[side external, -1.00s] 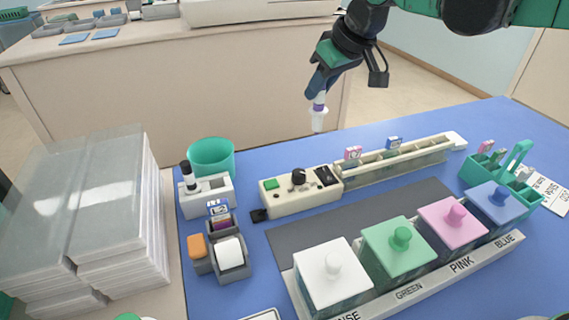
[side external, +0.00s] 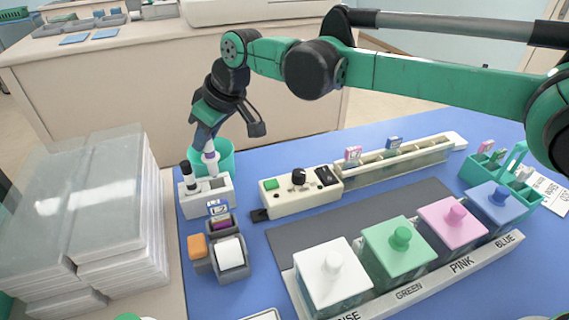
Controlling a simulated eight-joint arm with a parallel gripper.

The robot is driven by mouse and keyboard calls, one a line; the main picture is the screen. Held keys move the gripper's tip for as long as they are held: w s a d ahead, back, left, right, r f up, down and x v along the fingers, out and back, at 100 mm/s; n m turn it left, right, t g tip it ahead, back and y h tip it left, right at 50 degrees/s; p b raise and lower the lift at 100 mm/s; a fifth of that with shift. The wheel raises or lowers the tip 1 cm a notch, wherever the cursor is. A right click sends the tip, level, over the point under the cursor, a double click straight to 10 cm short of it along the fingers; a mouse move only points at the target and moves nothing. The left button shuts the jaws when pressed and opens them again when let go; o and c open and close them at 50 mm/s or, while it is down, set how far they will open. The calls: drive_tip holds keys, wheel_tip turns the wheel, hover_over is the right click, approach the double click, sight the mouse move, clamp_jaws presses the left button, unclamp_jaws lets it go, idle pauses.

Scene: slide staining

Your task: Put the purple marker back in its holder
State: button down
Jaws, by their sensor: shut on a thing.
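The marker (side external: 211,164), white with a purple band near its upper end, is held upright in my gripper (side external: 207,146), which is shut on it. Its lower end is at or just above the white holder block (side external: 220,195), over the right part of its top. I cannot tell whether the tip has entered a hole. A black-capped marker (side external: 188,174) stands in the left part of the same holder.
A teal cup (side external: 226,157) stands right behind the holder. Stacked clear-topped boxes (side external: 60,220) are at the left. A cream control box (side external: 300,190) is to the right.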

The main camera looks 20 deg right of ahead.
sight(215, 157)
drive_tip(key=shift+f, duration=2.45)
drive_tip(key=shift+f, duration=0.4)
drive_tip(key=c, duration=0.6)
unclamp_jaws()
drive_tip(key=shift+v, duration=2.85)
